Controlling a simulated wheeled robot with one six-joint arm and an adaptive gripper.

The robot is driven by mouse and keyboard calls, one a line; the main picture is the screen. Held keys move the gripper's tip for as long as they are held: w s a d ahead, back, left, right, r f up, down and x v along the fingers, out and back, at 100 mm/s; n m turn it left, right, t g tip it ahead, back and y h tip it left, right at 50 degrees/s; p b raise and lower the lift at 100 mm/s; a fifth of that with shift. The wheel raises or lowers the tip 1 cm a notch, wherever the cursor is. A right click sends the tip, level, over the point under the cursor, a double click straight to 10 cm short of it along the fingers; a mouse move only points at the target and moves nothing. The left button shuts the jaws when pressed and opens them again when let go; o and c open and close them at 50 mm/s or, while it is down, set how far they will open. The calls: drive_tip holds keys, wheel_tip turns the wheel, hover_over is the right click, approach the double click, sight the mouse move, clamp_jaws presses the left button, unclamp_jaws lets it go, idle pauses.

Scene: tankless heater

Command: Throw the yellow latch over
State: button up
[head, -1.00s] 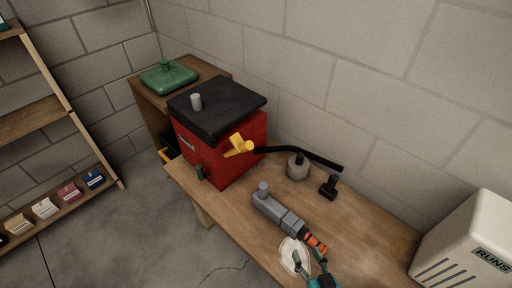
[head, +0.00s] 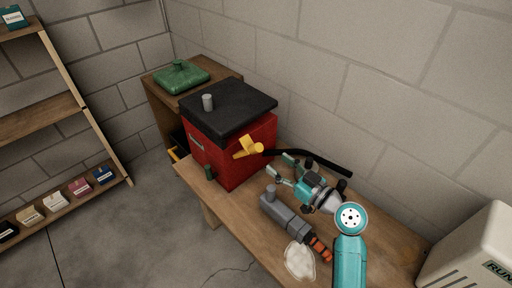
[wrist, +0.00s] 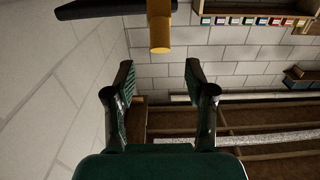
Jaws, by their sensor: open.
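The yellow latch (head: 249,148) is on the right face of a red box (head: 224,160) with a black lid (head: 232,106). In the wrist view the yellow latch (wrist: 160,32) is just above and beyond the gap between my fingertips. My gripper (head: 278,164) is open and empty, just right of the latch and apart from it. Its two fingers also show in the wrist view (wrist: 159,76), spread wide with nothing between them. A black bar (head: 335,168) runs right from near the latch and passes behind my gripper.
The wooden bench (head: 227,203) carries a grey tool with an orange end (head: 287,215) and a whitish patch (head: 299,261) in front of my arm. A cream unit (head: 470,252) stands at the right. A green lidded item (head: 181,78) sits behind the box. Shelves (head: 42,118) stand left.

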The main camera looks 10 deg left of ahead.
sight(256, 148)
drive_tip(key=x, duration=1)
clamp_jaws()
